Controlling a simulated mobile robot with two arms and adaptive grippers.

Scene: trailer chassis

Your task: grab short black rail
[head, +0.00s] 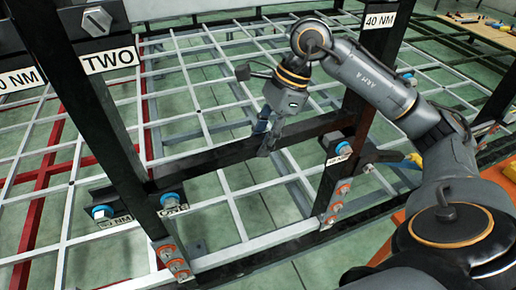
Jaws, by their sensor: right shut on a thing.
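The short black rail (222,158) is a dark bar. It spans at a slight slope between two black uprights, its right end higher in the picture. My right gripper (265,144) comes down from above and is shut on the rail near its middle, with a finger showing in front of the bar. The far finger is mostly hidden behind the rail. My left gripper is out of view.
A black left upright (95,110) carries a "TWO" label (108,60); a right upright (352,120) stands under a "40 NM" label (380,20). Blue-tipped bolts (170,199) and orange plates (172,258) sit low on the frame. White and red grid bars lie behind.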

